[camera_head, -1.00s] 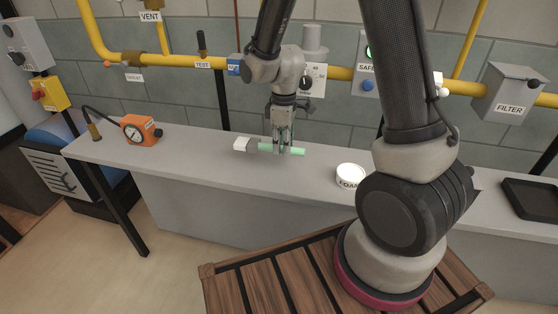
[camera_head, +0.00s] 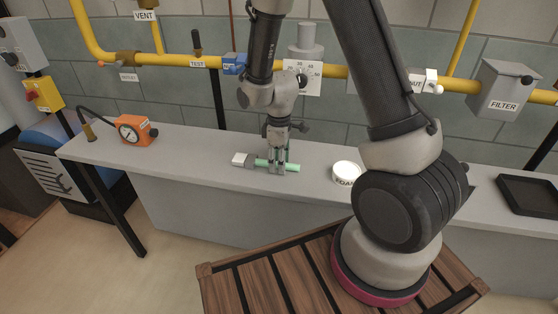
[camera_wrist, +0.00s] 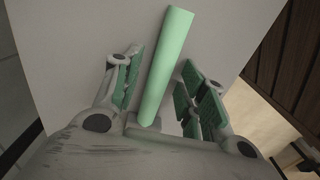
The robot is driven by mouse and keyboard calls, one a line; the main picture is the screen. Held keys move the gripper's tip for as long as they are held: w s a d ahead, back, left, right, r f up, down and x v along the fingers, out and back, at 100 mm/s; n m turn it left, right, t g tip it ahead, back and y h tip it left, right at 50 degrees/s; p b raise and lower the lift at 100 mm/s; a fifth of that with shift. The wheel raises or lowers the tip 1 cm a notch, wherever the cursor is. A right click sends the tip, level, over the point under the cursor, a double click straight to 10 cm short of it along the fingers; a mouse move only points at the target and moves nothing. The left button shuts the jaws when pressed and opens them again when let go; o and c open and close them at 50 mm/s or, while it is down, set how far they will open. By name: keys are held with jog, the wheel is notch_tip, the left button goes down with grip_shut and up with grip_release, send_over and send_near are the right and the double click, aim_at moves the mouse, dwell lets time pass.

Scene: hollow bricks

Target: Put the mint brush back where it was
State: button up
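The mint brush (camera_head: 293,167) lies flat on the grey bench (camera_head: 200,150), with its white bristle end to the left and its mint handle to the right. My gripper (camera_head: 278,169) points down over the handle, with its fingers on either side of it. In the wrist view the mint handle (camera_wrist: 167,65) runs between the fingers of my gripper (camera_wrist: 165,90). Gaps show between the handle and both green finger pads, so the gripper is open around it. The bristle end is hidden in the wrist view.
A white FOAM tub (camera_head: 346,172) stands to the right of the brush. An orange gauge (camera_head: 137,130) is at the bench's left, and a black tray (camera_head: 528,194) at its right. Yellow pipes (camera_head: 330,71) with fittings run along the wall behind. Bench space left of the brush is clear.

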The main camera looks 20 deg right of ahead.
notch_tip(320, 180, up, 12)
jog(key=s+d+r+m+t, duration=0.1)
jog(key=s+d+r+m, duration=0.25)
jog(key=r, duration=0.35)
jog(key=s+d+r+m+t, duration=0.1)
jog(key=s+d+r+m, duration=0.1)
jog(key=s+d+r, duration=0.4)
jog(key=s+d+r+m+t, duration=0.2)
jog(key=s+r+m, duration=0.3)
jog(key=s, duration=0.6)
jog(key=shift+s+r+m, duration=0.15)
jog(key=shift+r+m, duration=0.2)
jog(key=shift+r, duration=0.05)
